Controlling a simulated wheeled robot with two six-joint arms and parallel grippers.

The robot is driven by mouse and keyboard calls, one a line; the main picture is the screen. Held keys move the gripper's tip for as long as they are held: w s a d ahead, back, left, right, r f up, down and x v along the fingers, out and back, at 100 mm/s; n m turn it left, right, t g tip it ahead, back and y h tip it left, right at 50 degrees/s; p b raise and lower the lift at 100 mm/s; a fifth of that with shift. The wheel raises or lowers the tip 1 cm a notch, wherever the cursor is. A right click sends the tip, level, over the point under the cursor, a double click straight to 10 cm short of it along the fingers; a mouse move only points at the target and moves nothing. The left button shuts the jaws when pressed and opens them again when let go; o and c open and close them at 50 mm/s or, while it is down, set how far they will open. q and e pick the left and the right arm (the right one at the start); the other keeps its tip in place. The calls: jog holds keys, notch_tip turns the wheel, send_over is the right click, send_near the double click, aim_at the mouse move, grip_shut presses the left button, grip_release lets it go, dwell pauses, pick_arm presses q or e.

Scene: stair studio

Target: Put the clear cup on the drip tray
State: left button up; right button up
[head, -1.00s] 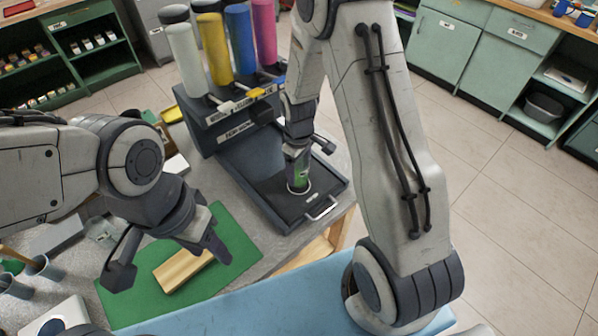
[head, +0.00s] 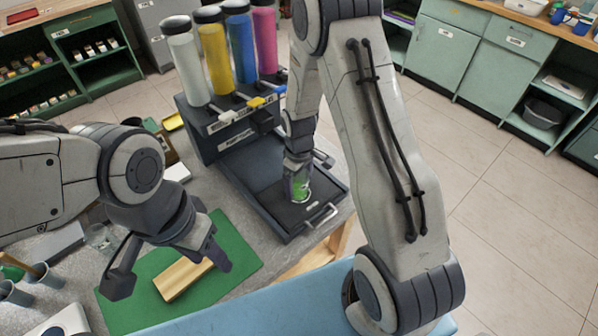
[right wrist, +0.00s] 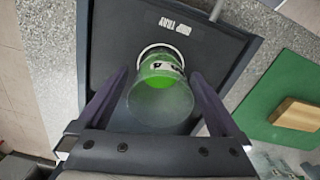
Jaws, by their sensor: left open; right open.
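The clear cup (right wrist: 160,85), see-through with green at its bottom and a small dark-marked label, stands on the dark drip tray (right wrist: 115,45) in the right wrist view. A white ring on the tray shows around its far side. In the head view the cup (head: 301,189) is partly hidden by my right gripper (head: 298,172). That gripper is open, with one finger on each side of the cup (right wrist: 156,100); contact cannot be told. The tray (head: 262,187) lies below the bottle rack. My left gripper (head: 172,278) is open and empty above the green mat.
A wooden block (head: 180,278) lies on the green mat (head: 235,250). Several coloured bottles (head: 238,45) stand above the dispenser taps behind the tray. Another clear vessel (head: 100,238) and grey cups (head: 45,275) are at the left. The tray's handle (head: 322,215) faces the front edge.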

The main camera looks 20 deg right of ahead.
notch_tip(320, 180, up, 11)
jog(key=b, duration=0.2)
jog(key=s+a+r, duration=0.7)
jog(key=s+a, duration=0.2)
jog(key=a, duration=0.1)
jog(key=s+a+r+y, duration=0.1)
jog(key=s+a, duration=0.3)
jog(key=s, duration=1)
jog(key=shift+s+r+n, duration=0.3)
jog(key=shift+s+r, duration=0.05)
jog(key=shift+r, duration=0.3)
